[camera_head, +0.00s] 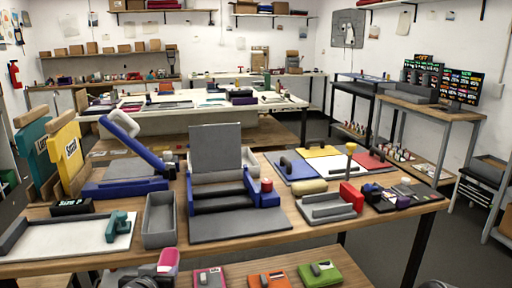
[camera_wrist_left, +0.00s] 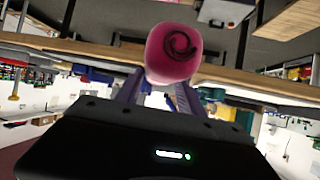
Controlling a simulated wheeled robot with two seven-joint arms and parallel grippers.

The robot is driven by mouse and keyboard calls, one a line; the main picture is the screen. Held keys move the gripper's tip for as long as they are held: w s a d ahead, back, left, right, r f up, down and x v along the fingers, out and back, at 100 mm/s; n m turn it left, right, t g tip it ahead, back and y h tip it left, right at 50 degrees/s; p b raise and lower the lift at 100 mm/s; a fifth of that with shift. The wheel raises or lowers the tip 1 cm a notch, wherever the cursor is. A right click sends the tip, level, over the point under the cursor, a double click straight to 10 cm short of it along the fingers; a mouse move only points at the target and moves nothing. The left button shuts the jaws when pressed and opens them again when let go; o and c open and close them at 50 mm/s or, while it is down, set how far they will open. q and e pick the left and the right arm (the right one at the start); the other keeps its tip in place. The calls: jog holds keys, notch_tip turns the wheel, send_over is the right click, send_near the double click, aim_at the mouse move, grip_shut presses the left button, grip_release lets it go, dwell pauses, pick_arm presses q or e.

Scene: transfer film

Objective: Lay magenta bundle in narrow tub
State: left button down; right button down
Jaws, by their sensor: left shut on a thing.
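The magenta bundle (camera_head: 169,260) is a rolled piece at the bottom left of the head view. Its round end with a dark spiral faces the left wrist view (camera_wrist_left: 174,50). My left gripper (camera_head: 163,273) is shut on it, and both fingers (camera_wrist_left: 158,90) flank the roll in the wrist view. The grey narrow tub (camera_head: 160,239) stands on the table's front left part, open at the top. It looks empty, though its floor is only partly visible.
A white board with a teal tool (camera_head: 117,226) lies left of the tub. A blue-and-grey device (camera_head: 220,190) stands to its right. Pink, orange (camera_head: 268,279) and green (camera_head: 320,273) pieces lie along the front. A blue lever device (camera_head: 125,187) stands behind the tub.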

pick_arm(q)
jog(key=shift+m+h, duration=0.4)
jog(key=d+f, duration=0.1)
jog(key=f, duration=0.1)
jog(key=d+f, duration=0.2)
jog(key=shift+s+d+f+p, duration=0.15)
jog(key=shift+f+p, duration=0.15)
jog(key=shift+f, duration=0.05)
